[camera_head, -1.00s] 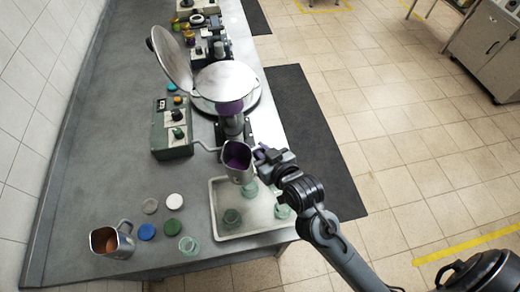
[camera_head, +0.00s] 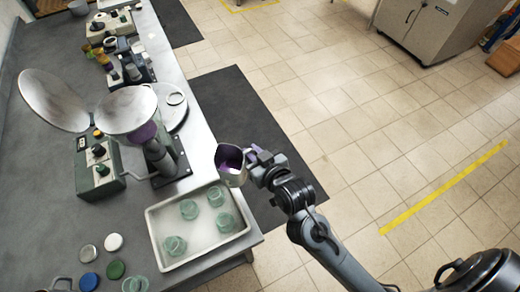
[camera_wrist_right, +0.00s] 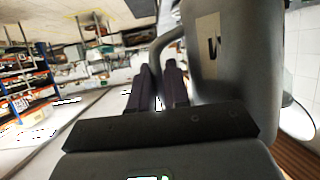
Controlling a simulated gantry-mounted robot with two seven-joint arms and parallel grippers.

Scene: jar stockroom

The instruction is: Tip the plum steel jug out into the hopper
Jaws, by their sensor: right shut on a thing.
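My left gripper is not in view.
A white tray (camera_head: 152,222) with several green glass jars sits at the bench's near corner. A green control box (camera_head: 98,170) stands by the hopper. Dark matting (camera_head: 235,105) covers the floor beside the bench.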

